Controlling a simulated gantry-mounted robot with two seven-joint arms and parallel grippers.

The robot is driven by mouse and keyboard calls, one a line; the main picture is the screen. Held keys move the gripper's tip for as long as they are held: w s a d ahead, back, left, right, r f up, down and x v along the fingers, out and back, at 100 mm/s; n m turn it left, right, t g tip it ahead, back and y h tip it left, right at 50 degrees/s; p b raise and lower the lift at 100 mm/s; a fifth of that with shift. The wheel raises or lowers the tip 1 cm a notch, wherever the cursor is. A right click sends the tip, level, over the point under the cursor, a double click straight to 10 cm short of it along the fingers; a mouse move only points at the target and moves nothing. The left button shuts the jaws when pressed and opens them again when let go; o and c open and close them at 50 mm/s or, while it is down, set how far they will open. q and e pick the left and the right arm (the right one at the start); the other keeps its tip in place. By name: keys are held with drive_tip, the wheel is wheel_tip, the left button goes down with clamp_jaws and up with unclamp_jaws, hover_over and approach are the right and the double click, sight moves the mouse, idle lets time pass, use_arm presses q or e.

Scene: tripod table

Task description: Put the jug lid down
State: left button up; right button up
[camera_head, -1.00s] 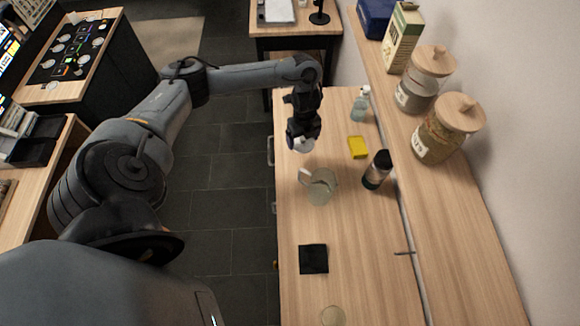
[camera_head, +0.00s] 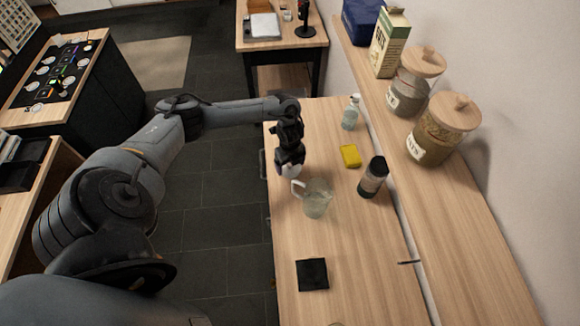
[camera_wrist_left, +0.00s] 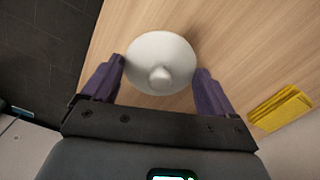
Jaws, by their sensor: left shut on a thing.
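The jug lid (camera_wrist_left: 162,62) is a white round disc with a small knob, seen between my left fingertips in the left wrist view. My left gripper (camera_head: 288,172) is shut on the lid and hangs over the table near its left edge; it also shows in the left wrist view (camera_wrist_left: 163,82). In the head view the lid is mostly hidden by the gripper. The clear glass jug (camera_head: 317,199) stands upright and open on the table, just below and right of the gripper, its handle to the left. My right gripper is not in view.
A yellow sponge (camera_head: 350,155), a dark-capped bottle (camera_head: 373,178) and a spray bottle (camera_head: 350,114) stand or lie to the right. A black cloth (camera_head: 312,274) lies nearer on the wooden table (camera_head: 352,225). The table between jug and cloth is clear.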

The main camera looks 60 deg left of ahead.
use_arm(q)
drive_tip(key=shift+f, duration=0.95)
drive_tip(key=shift+f, duration=0.1)
drive_tip(key=o, duration=0.8)
drive_tip(key=shift+r, duration=0.3)
wheel_tip(320, 180, up, 12)
drive_tip(key=shift+f+p, duration=0.15)
drive_tip(key=shift+p, duration=0.5)
